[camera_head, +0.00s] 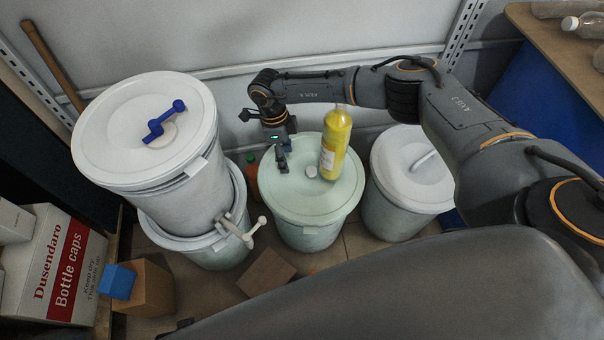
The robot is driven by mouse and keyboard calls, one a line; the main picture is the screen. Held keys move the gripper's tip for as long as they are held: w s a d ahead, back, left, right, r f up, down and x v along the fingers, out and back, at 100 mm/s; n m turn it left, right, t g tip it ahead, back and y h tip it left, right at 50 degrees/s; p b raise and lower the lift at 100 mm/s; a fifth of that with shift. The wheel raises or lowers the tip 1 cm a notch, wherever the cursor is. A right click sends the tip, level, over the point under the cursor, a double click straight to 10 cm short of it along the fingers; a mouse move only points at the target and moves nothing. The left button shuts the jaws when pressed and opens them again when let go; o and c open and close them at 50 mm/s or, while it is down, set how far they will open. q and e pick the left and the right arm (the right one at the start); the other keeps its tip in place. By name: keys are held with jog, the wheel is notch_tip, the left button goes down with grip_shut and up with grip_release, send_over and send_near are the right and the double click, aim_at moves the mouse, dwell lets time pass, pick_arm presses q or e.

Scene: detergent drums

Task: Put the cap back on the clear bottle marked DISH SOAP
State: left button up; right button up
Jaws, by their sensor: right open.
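A bottle filled with yellow (336,144) stands on the pale green drum lid (305,205). It has a white label, too small to read. Its top shows no clear cap, and the neck is hard to make out. A small white cap (311,171) lies on the same lid, just left of the bottle's foot. My right gripper (282,160) points down over the left rear of this lid, left of the cap and apart from it. It is open and empty. My left gripper is out of view.
Another white drum (420,185) stands right. A Bottle caps carton (45,265) is lower left. Clear bottles (585,25) lie on a shelf at upper right.

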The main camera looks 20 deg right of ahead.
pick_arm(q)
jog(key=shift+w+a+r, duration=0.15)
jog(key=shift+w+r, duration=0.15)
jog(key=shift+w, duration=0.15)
pick_arm(e)
jog(key=d, duration=0.1)
jog(key=w+d+r+h, duration=0.1)
jog(key=w+d+h, duration=0.1)
jog(key=shift+d+r+n, duration=0.25)
jog(key=shift+d+n, duration=0.15)
jog(key=b, duration=0.2)
send_near(311, 171)
jog(key=shift+a+x, duration=0.25)
jog(key=shift+x, duration=0.8)
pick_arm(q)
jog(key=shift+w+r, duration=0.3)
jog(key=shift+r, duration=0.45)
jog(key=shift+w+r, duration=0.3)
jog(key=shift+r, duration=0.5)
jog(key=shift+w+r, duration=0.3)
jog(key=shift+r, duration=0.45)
pick_arm(e)
jog(key=shift+d+f+t, duration=0.1)
jog(key=shift+f+t, duration=0.2)
jog(key=shift+f, duration=0.3)
jog(key=shift+f, duration=0.1)
